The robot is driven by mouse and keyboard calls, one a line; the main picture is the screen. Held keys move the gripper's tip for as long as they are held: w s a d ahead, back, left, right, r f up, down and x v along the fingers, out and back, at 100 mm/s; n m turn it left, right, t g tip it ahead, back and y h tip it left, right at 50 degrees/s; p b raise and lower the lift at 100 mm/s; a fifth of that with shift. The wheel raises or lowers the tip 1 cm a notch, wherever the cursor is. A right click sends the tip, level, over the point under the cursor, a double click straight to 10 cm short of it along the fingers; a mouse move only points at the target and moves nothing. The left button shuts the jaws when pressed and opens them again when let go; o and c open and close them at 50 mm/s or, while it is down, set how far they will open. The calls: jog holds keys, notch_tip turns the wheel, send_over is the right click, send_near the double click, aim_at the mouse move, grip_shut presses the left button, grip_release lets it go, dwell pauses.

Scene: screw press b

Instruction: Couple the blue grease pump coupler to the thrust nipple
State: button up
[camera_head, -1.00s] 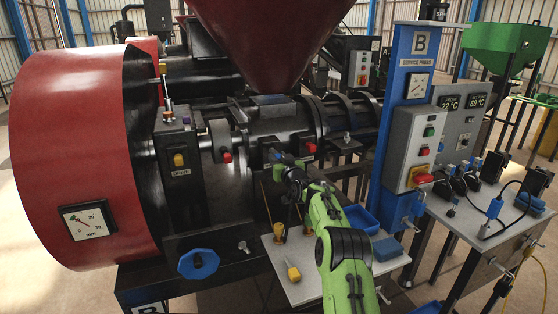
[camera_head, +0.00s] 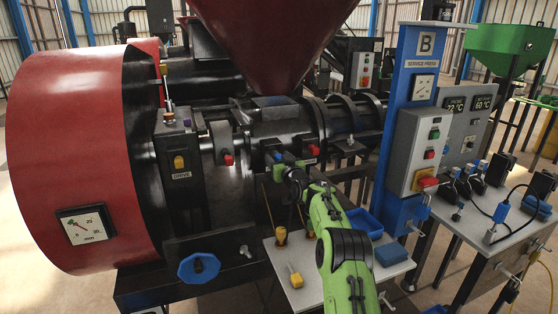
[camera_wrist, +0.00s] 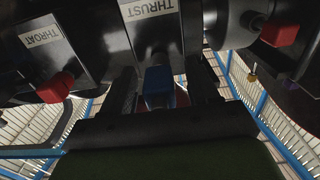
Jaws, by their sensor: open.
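The thrust point is under the THRUST label (camera_wrist: 147,8) in the wrist view. A blue block-shaped piece (camera_wrist: 158,86) sits at the end of a dark fitting there. It resembles the red pieces nearby, and I see no hose on it; I cannot tell whether it is a cap or a coupler. My gripper (camera_wrist: 165,92) is open, with one dark finger on each side of the blue piece. Whether they touch it is unclear. In the head view my gripper (camera_head: 286,164) is at the press front, small and partly hidden. A blue coupler-like piece (camera_head: 501,211) with a black hose stands on the right bench.
Red pieces sit by the THROAT label (camera_wrist: 41,37) and at upper right (camera_wrist: 279,31). A small table (camera_head: 292,294) below my arm holds yellow-handled tools and a blue tray (camera_head: 362,222). The blue press column (camera_head: 405,150) and control box (camera_head: 418,150) stand right of my arm.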

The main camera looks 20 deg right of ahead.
jog(key=shift+s, duration=0.1)
jog(key=s+b, duration=0.2)
jog(key=s, duration=1.3)
jog(key=shift+s+a, duration=0.15)
jog(key=shift+s, duration=0.15)
jog(key=s+a+r+n+g+y, duration=0.2)
jog(key=s+a+g, duration=0.4)
jog(key=s+a, duration=0.9)
jog(key=s+a+f+m+g+h, duration=0.1)
jog(key=s+f+g, duration=0.25)
jog(key=s, duration=0.95)
jog(key=s+a+f+m+g+h, duration=0.1)
jog(key=s+f+g, duration=0.25)
jog(key=s, duration=1.05)
notch_tip(320, 180, up, 13)
jog(key=w+p, duration=0.1)
jog(key=p, duration=1.1)
jog(key=shift+d+f+t, duration=0.2)
jog(key=shift+t, duration=0.1)
